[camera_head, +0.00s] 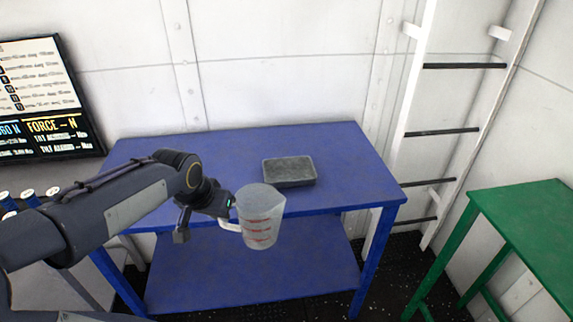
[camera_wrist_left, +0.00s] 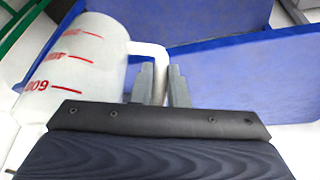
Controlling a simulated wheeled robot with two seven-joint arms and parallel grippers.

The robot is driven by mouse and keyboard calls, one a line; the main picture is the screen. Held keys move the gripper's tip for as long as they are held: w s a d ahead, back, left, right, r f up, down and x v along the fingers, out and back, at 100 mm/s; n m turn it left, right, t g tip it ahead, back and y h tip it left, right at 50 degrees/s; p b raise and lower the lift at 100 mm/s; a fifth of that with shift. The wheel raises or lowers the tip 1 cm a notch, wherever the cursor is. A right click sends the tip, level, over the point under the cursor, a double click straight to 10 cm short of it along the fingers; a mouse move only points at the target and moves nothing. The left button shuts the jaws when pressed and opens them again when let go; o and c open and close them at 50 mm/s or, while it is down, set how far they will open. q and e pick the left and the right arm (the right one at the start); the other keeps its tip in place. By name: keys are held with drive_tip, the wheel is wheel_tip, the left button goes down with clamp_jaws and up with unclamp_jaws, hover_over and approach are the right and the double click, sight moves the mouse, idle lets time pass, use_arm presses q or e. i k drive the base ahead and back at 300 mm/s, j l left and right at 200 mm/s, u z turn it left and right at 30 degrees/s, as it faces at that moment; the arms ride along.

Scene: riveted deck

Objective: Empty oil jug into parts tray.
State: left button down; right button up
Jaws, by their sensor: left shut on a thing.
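The oil jug (camera_head: 260,219) is a translucent white measuring jug with red markings and a side handle. My left gripper (camera_head: 229,216) is shut on its handle and holds it nearly upright, in front of the blue table's front edge. In the left wrist view the jug (camera_wrist_left: 78,65) is at the left, with its handle between the fingers (camera_wrist_left: 160,88). The parts tray (camera_head: 289,181) is a grey, shallow rectangular tray on the table, behind and right of the jug. I cannot tell what the jug or tray contains. My right gripper is not in view.
The blue table (camera_head: 343,160) has clear top space around the tray and a lower shelf (camera_head: 320,275). A green table (camera_head: 530,230) stands at the right. A ladder (camera_head: 410,110) leans by the back wall. A dark display board (camera_head: 48,100) is at the left.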

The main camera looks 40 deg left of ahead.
sight(292, 171)
drive_tip(key=i+j, duration=0.15)
drive_tip(key=j, duration=0.25)
drive_tip(key=i+j, duration=0.15)
drive_tip(key=j, duration=0.25)
drive_tip(key=i+j, duration=0.15)
drive_tip(key=j, duration=0.25)
